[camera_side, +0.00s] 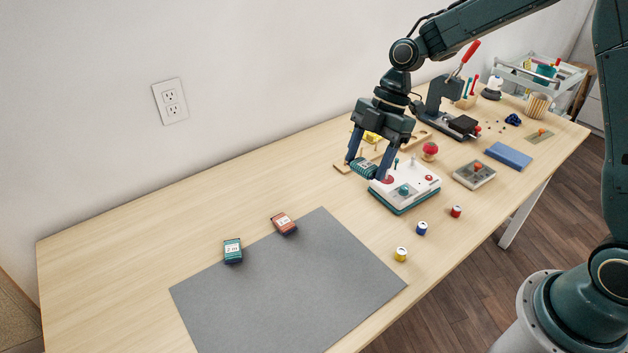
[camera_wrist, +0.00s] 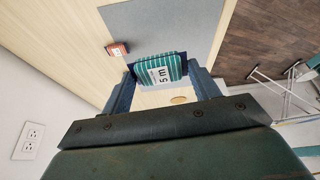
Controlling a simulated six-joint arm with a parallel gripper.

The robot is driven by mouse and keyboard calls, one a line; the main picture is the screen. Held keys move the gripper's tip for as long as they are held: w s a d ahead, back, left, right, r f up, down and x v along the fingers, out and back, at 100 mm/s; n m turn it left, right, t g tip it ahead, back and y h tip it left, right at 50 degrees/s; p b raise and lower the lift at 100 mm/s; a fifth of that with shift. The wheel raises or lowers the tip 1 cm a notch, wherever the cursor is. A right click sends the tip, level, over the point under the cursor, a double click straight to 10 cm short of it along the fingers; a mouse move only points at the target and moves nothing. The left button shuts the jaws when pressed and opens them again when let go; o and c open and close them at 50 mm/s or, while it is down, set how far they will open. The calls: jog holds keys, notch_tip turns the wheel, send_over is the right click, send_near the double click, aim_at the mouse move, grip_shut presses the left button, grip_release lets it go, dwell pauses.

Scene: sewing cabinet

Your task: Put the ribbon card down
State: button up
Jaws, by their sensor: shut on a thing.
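My gripper (camera_side: 367,170) is shut on a teal striped ribbon card (camera_wrist: 155,72) with a white label reading 5 m. In the wrist view the card sits between the two fingers. In the side view the held card (camera_side: 363,168) is above the table, left of a white and teal device. A second teal card (camera_side: 233,251) lies at the far edge of a grey mat (camera_side: 290,295). A red-brown card (camera_side: 285,223) lies to its right; it also shows in the wrist view (camera_wrist: 118,48).
The white and teal device (camera_side: 405,190) with a red knob stands close to my gripper. Yellow, blue and red spools (camera_side: 421,229) stand in front of it. A wooden pegged board (camera_side: 350,163) is behind. Most of the mat is clear.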

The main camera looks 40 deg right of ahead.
jog(key=m+h, duration=0.1)
send_over(326, 204)
jog(key=shift+d+r, duration=0.45)
notch_tip(326, 204, down, 16)
jog(key=shift+r, duration=0.15)
dwell(0.5)
jog(key=shift+f, duration=2.1)
jog(key=shift+f, duration=0.6)
jog(key=o, duration=0.9)
jog(key=shift+o, duration=0.2)
jog(key=shift+r, duration=0.1)
